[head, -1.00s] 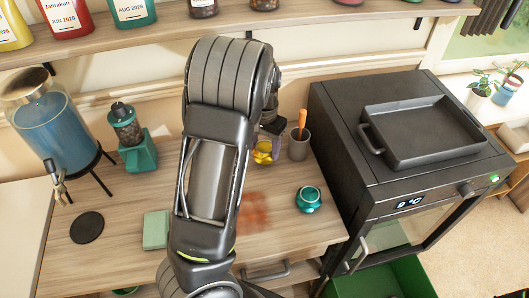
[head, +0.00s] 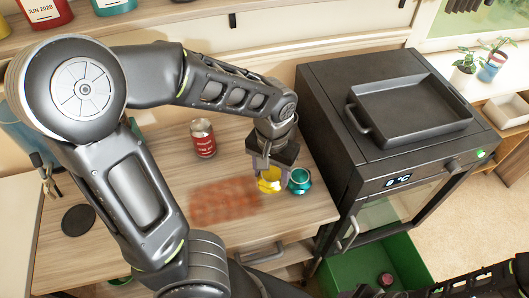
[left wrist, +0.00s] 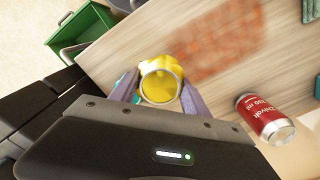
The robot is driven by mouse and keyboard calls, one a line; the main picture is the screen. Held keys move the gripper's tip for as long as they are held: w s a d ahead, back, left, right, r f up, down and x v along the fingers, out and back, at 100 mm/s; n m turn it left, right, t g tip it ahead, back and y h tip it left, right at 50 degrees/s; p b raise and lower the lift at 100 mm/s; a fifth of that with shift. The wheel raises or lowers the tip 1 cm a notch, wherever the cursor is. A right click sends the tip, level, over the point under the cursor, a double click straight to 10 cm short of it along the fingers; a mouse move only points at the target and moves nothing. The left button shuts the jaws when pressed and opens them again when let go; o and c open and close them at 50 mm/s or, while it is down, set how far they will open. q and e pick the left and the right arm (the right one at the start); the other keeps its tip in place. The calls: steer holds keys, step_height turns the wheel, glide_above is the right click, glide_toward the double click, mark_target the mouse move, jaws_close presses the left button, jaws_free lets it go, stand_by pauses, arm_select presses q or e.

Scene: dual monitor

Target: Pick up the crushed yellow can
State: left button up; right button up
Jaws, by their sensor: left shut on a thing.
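The crushed yellow can (head: 270,181) is between the fingers of my left gripper (head: 270,178), over the right part of the wooden counter. In the left wrist view the can (left wrist: 161,80) shows its round silver end towards the camera, with a finger on each side. My left gripper (left wrist: 158,95) is shut on it. I cannot tell how far the can is above the counter. My right gripper is not in view.
A red can (head: 203,138) stands on the counter, left of my left gripper. A blurred reddish brick-patterned patch (head: 225,202) lies in front. A dark oven (head: 345,130) with a tray on top (head: 415,105) stands at the right. A green bin (head: 350,275) is below.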

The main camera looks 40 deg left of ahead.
arm_select(q)
steer(key=shift+s+d, duration=0.45)
steer(key=shift+d, duration=0.1)
